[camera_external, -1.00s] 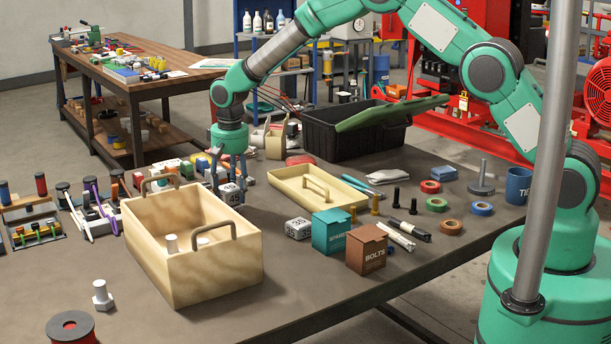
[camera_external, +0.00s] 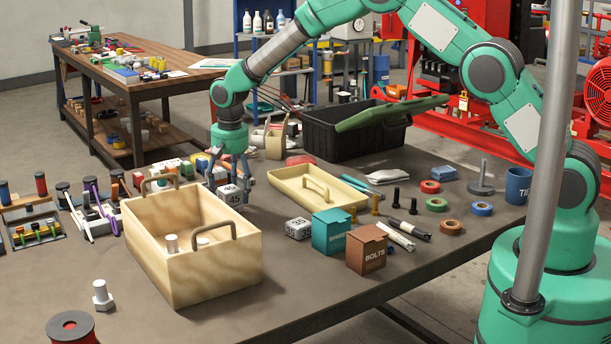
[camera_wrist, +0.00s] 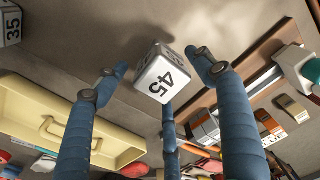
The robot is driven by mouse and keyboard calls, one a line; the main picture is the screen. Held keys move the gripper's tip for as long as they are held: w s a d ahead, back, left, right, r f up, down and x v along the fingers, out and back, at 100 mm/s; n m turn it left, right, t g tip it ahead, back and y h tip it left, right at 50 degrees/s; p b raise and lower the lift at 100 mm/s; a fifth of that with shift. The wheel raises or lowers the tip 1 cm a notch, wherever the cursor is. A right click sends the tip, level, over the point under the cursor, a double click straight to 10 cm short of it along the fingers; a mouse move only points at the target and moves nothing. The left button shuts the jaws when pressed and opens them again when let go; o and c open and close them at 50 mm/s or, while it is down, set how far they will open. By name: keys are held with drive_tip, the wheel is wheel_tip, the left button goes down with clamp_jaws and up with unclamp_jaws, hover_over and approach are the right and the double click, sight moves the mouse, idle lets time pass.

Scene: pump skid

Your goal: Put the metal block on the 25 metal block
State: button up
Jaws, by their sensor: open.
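A pale metal block marked 45 (camera_external: 231,197) sits on the table behind the wooden box; it also shows in the wrist view (camera_wrist: 161,76). My gripper (camera_external: 229,182) points down over this block with its fingers spread open around it. In the wrist view my gripper (camera_wrist: 157,70) has blue fingers on both sides of the block, with visible gaps, and a further finger below it. A second metal block (camera_external: 298,228) lies right of the wooden box; in the wrist view this block (camera_wrist: 10,27) reads 35 and is cut off. I see no block marked 25.
The open wooden box (camera_external: 215,272) with handles stands front left of the gripper. A cream lid (camera_external: 335,196) lies to the right. Small teal (camera_external: 330,235) and brown (camera_external: 367,250) boxes stand near the 35 block. Coloured blocks and tool racks crowd the left.

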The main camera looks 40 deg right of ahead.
sight(233, 188)
wheel_tip(233, 188, up, 12)
drive_tip(key=p, duration=0.2)
drive_tip(key=shift+s+p, duration=0.4)
idle(0.5)
drive_tip(key=s+d+r+t, duration=0.1)
drive_tip(key=s+d+r, duration=0.9)
drive_tip(key=d+r, duration=0.25)
drive_tip(key=s+d+r+t, duration=0.1)
drive_tip(key=s+d+r, duration=0.9)
drive_tip(key=r, duration=0.4)
drive_tip(key=s+d+t, duration=0.1)
drive_tip(key=s+d, duration=0.3)
drive_tip(key=s, duration=0.5)
drive_tip(key=s+d+n+t, duration=0.1)
drive_tip(key=s+d, duration=0.4)
drive_tip(key=s, duration=0.5)
drive_tip(key=s+d, duration=0.4)
drive_tip(key=s, duration=0.5)
drive_tip(key=shift+s+d+f+n+t, duration=0.2)
drive_tip(key=shift+d+n+t, duration=0.1)
drive_tip(key=shift+t, duration=0.1)
